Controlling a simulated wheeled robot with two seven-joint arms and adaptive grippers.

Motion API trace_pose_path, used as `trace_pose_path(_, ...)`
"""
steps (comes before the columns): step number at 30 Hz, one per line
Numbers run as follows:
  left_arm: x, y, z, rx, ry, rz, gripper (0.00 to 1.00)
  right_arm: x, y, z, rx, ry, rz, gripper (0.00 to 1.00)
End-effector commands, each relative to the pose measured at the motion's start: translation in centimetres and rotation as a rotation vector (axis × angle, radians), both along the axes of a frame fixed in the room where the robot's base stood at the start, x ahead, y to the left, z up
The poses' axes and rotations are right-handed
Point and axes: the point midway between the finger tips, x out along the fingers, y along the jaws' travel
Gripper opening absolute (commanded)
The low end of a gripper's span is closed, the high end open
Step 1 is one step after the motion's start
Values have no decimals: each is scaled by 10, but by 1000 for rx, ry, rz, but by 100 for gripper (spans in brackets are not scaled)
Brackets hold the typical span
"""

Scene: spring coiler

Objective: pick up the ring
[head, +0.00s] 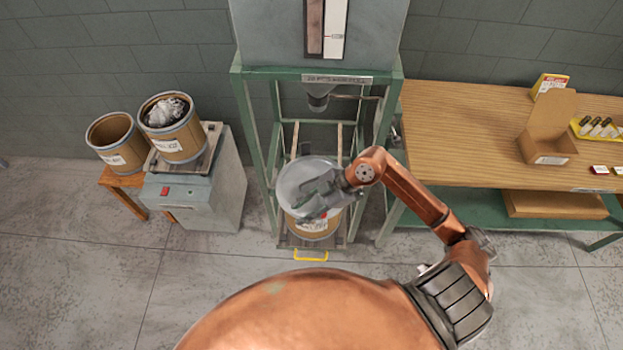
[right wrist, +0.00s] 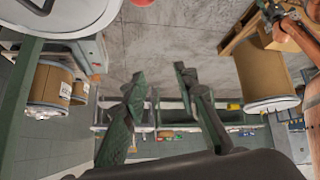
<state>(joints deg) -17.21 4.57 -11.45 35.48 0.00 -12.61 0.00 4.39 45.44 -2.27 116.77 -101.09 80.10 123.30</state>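A brown drum (head: 312,229) stands on the floor plate inside the green frame. A round grey metal lid or ring (head: 291,181) with a raised rim sits at its top; I cannot tell whether the ring is a separate piece. My right gripper (head: 318,203) is over the front right part of this round top and hides some of it; I cannot tell whether it touches. In the right wrist view, its two dark fingers (right wrist: 162,98) are apart with nothing between them. A pale round rim (right wrist: 68,32) shows at that view's top left. My left gripper is not in view.
Two more drums stand at the left, one on a wooden stool (head: 124,187) and one on a grey scale cabinet (head: 198,196). The green frame's posts (head: 250,150) flank the drum closely. A wooden workbench (head: 455,135) stands right. The front floor is clear.

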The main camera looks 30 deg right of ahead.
Motion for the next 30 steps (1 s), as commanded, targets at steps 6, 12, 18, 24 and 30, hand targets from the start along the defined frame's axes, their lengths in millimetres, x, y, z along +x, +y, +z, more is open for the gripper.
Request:
trace_pose_path(6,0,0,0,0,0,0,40,-8,-64,-31,-244,183,-112,27)
trace_pose_path(12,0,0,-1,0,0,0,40,-10,-71,-44,-281,216,-137,27)
trace_pose_path(18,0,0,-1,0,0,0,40,-9,-63,-64,-279,215,-135,27)
trace_pose_path(24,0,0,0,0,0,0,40,-10,-53,-91,-278,216,-134,27)
trace_pose_path(30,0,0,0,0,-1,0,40,-7,-47,-108,-279,214,-134,27)
